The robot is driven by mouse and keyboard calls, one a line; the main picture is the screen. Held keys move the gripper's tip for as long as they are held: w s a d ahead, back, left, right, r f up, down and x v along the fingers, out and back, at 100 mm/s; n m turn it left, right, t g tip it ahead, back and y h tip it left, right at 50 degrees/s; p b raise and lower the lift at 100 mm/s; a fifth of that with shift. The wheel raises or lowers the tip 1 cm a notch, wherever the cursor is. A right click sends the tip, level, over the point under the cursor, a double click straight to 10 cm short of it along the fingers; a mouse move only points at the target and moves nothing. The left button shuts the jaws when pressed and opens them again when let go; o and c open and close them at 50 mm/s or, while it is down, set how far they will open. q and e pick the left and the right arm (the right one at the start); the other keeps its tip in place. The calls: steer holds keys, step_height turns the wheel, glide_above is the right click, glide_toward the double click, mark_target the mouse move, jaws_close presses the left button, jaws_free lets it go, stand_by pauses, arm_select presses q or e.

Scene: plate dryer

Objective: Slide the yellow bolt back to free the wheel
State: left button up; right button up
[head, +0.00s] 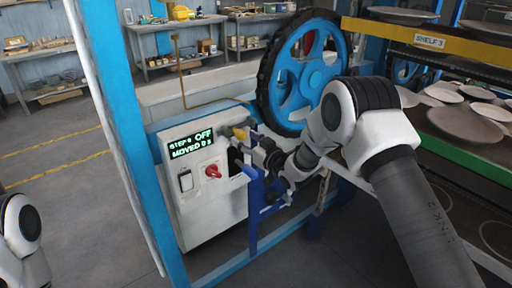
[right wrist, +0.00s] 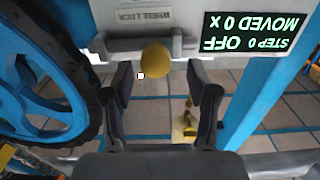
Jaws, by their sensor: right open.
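The yellow bolt's round knob (head: 240,133) shows on the machine beside the blue wheel (head: 318,75). In the right wrist view the knob (right wrist: 155,58) sits under a grey bar, below a plate marked WHEEL LOCK (right wrist: 146,14). My right gripper (head: 249,146) is at the bolt. In the right wrist view its two fingers (right wrist: 158,78) are open, one on each side of the knob, with a visible gap to each. The wheel (right wrist: 40,95), with its dark toothed rim, is at the left there. My left gripper is out of view.
A white control box carries a green display (head: 192,144) reading OFF, a red knob (head: 212,171) and a white switch (head: 185,181). A blue post (head: 125,130) stands left of it. A rack with plates (head: 465,120) is at the right. The floor at left is clear.

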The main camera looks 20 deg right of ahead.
steer(key=v, duration=0.8)
steer(key=shift+s, duration=0.2)
steer(key=s+a+f+m+g+h, duration=0.1)
steer(key=s+f+g, duration=0.1)
steer(key=s+f, duration=0.45)
steer(key=s+f+g+h, duration=0.1)
steer(key=s+f+g, duration=0.15)
steer(key=f, duration=0.65)
steer(key=s+a+f+m+g, duration=0.1)
steer(key=s+f+g, duration=0.1)
steer(key=s+f, duration=0.45)
steer(key=s+d+f+g+h, duration=0.1)
steer(key=s+f+g, duration=0.2)
steer(key=s, duration=0.6)
steer(key=s+d+f+m+g+h, duration=0.1)
steer(key=s+f+g, duration=0.2)
steer(key=s, duration=0.6)
steer(key=s+d+f+m+g+h, duration=0.1)
steer(key=s+f+g, duration=0.3)
steer(key=s, duration=0.6)
steer(key=shift+d+h, duration=0.4)
steer(key=shift+h, duration=0.2)
steer(key=shift+w+g, duration=0.15)
steer(key=shift+g, duration=0.1)
